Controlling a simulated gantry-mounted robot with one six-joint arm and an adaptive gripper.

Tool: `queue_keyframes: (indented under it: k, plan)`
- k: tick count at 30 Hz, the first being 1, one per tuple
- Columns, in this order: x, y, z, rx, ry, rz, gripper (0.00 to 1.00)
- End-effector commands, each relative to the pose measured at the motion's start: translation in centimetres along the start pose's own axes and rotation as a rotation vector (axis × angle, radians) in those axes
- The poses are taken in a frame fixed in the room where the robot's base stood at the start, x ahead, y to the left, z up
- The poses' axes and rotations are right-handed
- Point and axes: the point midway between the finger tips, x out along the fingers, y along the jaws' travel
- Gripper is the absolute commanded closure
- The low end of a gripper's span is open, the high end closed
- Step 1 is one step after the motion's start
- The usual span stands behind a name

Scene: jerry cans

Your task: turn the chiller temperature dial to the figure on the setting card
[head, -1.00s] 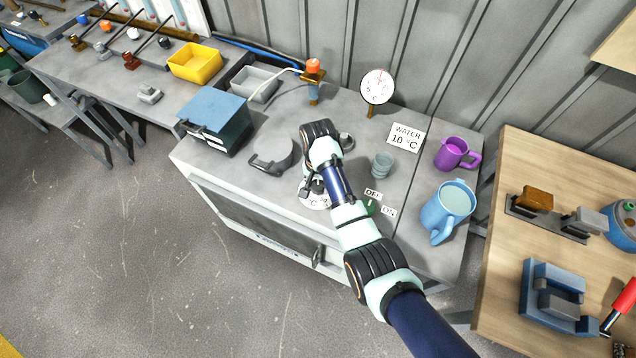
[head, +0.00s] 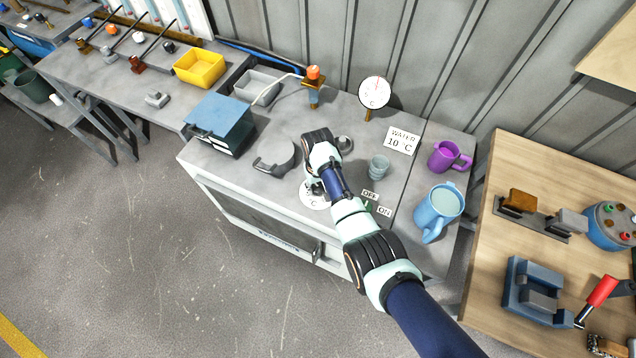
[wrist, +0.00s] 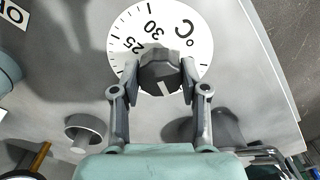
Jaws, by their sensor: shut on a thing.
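The chiller dial has a dark faceted knob (wrist: 160,72) on a white scale plate (wrist: 195,30). In the wrist view 25, 30 and °C can be read; other figures are hidden behind the knob and fingers. A pale pointer line on the knob points toward the bottom of that view. My gripper (wrist: 158,80) is shut on the knob, one finger on each side. In the head view the plate (head: 312,201) is partly covered by my gripper (head: 316,188). The setting card (head: 401,140) reads WATER 10 °C and stands behind the dial, to its right.
A round gauge (head: 375,93) stands at the back of the bench. A grey cup (head: 379,167), an OFF/ON switch (head: 369,205), a blue jug (head: 438,212) and a purple mug (head: 449,156) are to the right.

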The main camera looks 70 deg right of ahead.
Motion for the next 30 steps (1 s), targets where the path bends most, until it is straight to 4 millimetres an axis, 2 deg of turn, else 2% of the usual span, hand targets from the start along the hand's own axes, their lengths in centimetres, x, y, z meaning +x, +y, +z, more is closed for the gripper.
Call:
queue_keyframes:
  k: [9,25,26,30]
  plan:
    - [-0.09,-0.01,-0.04,-0.125,0.001,0.0,0.91]
    - [-0.04,-0.01,-0.07,-0.151,0.002,0.0,0.91]
    - [-0.04,-0.01,-0.07,-0.15,0.002,0.0,0.54]
    - [-0.03,-0.01,-0.06,-0.15,0.002,0.0,0.31]
